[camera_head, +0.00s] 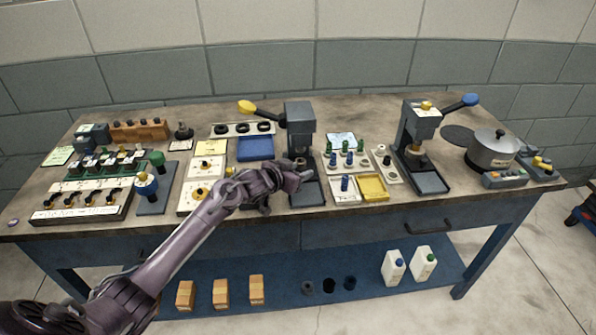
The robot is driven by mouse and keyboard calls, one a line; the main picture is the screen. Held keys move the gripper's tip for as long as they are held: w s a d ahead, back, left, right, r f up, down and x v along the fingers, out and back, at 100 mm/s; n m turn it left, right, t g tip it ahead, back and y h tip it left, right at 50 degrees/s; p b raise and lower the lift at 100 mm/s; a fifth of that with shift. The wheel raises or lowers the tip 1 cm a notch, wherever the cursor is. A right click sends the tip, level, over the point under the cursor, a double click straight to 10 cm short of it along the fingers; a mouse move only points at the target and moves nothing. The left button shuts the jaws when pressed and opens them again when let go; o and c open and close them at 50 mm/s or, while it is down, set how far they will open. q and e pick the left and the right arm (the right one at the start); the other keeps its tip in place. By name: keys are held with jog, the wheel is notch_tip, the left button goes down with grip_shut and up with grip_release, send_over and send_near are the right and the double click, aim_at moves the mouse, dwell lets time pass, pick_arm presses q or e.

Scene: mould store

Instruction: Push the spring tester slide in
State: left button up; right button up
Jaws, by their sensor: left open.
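A dark press-like tester (300,117) with a yellow-knobbed lever (248,106) stands at the middle back of the bench. A dark flat slide (309,194) sticks out at its front. My left gripper (300,175) is open at the front of this tester, over the left side of the slide; I cannot tell whether it touches. My arm and gripper hide part of the tester's lower front. A second, similar tester (421,122) with a blue-knobbed lever (469,100) stands to the right, with its own dark plate (430,181) in front. No label tells which is the spring tester.
A blue tray (255,149) lies left of the middle tester. A yellow tray (373,186) and several green and blue pegs lie between the testers. A metal pot (492,148) stands at the right. Racks of small parts (84,201) fill the left end.

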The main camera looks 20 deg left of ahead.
pick_arm(q)
jog(key=shift+b+v, duration=0.35)
jog(key=shift+v, duration=3.55)
jog(key=shift+a, duration=0.1)
jog(key=shift+g+y, duration=0.3)
jog(key=shift+g, duration=0.2)
jog(key=s+d+f, duration=0.3)
jog(key=shift+d+f, duration=0.1)
jog(key=s+d+f+g+y, duration=0.1)
jog(key=s+d+g, duration=0.2)
jog(key=s, duration=0.6)
jog(key=s+d+f+g, duration=0.1)
jog(key=s+d+g, duration=0.2)
jog(key=s, duration=0.7)
jog(key=s+d+f+g+y, duration=0.1)
jog(key=s+d+g, duration=0.2)
jog(key=s, duration=0.6)
notch_tip(320, 180, down, 29)
jog(key=s+g, duration=0.1)
jog(key=s+a+f, duration=0.2)
jog(key=s+f, duration=0.7)
jog(key=s, duration=0.1)
jog(key=s+a+f+g, duration=0.1)
jog(key=s+f, duration=0.9)
jog(key=shift+s+a, duration=0.25)
jog(key=shift+a, duration=0.15)
